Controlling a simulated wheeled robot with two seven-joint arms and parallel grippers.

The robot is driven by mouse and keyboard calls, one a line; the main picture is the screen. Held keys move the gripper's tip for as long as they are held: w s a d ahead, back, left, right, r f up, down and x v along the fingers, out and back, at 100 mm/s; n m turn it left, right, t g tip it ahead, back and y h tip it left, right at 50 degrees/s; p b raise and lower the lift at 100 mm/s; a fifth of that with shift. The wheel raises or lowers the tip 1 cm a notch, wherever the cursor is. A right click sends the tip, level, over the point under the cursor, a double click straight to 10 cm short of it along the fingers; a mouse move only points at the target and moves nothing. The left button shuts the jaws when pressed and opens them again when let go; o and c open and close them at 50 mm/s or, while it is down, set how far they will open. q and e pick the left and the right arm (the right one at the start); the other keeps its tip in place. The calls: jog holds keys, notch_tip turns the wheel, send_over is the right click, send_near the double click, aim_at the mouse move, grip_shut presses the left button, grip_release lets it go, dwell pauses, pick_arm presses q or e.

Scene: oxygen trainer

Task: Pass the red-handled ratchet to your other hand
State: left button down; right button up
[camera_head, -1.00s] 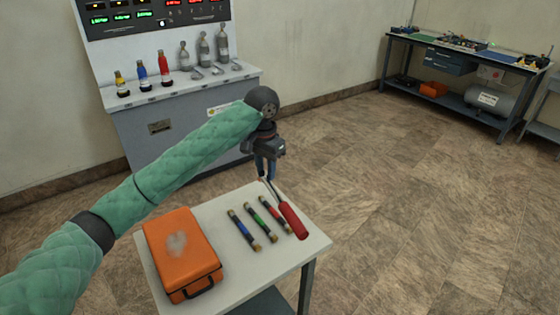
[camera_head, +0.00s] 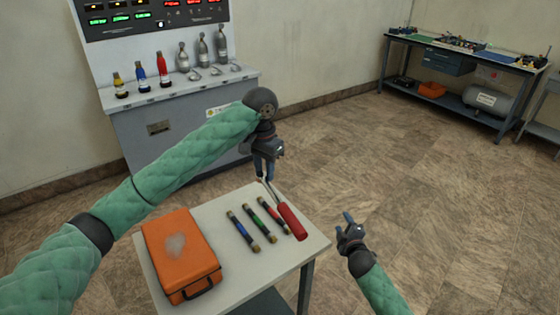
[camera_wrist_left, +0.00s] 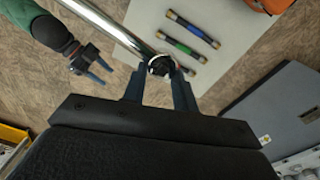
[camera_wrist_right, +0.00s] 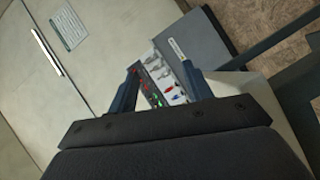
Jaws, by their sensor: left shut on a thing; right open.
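The red-handled ratchet (camera_head: 290,220) hangs from my left gripper (camera_head: 265,176), its red handle pointing down and to the right over the right part of the small table (camera_head: 215,220). My left gripper is shut on the ratchet's head end. In the left wrist view the ratchet's metal shaft (camera_wrist_left: 115,28) runs from between the fingers to the upper left; its handle is outside that view. My right gripper (camera_head: 347,220) is open and empty, to the right of the table and apart from the ratchet. It also shows at the left of the left wrist view (camera_wrist_left: 96,60).
An orange case (camera_head: 180,252) stands on the table's left part. Blue, green and red banded tubes (camera_head: 255,222) lie beside the ratchet handle. A grey console (camera_head: 180,125) with bottles stands behind. The floor right of the table is clear.

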jog(key=w+a+r+n+t+y, duration=0.1)
jog(key=w+a+r+n+y, duration=0.3)
jog(key=r, duration=0.6)
jog(key=w+d+r+n+t+y, duration=0.15)
jog(key=r+n, duration=0.35)
jog(key=r, duration=0.6)
jog(key=w+a+r+n+t+y, duration=0.15)
jog(key=r+n+y, duration=0.3)
jog(key=r, duration=0.55)
jog(key=s+a+r+n+g+y, duration=0.55)
jog(key=a+r+n+g, duration=0.3)
jog(key=r, duration=0.35)
jog(key=s+a+r+n+g+y, duration=0.5)
jog(key=a+r+n+g+y, duration=0.15)
jog(key=a+r+n, duration=0.4)
jog(key=s+a+r+n+g+h, duration=0.4)
jog(key=s+a+n+g, duration=0.4)
jog(key=s+n+g, duration=0.15)
jog(key=s+a+f+n+g+h, duration=0.1)
jog(key=s+a+f+n+h, duration=0.3)
jog(key=n+h, duration=0.15)
jog(key=n+t+h, duration=0.6)
jog(key=n+h, duration=0.8)
jog(key=n, duration=0.1)
send_near(280, 203)
jog(key=shift+g, duration=0.25)
notch_tip(280, 203, down, 9)
jog(key=shift+w+f, duration=0.15)
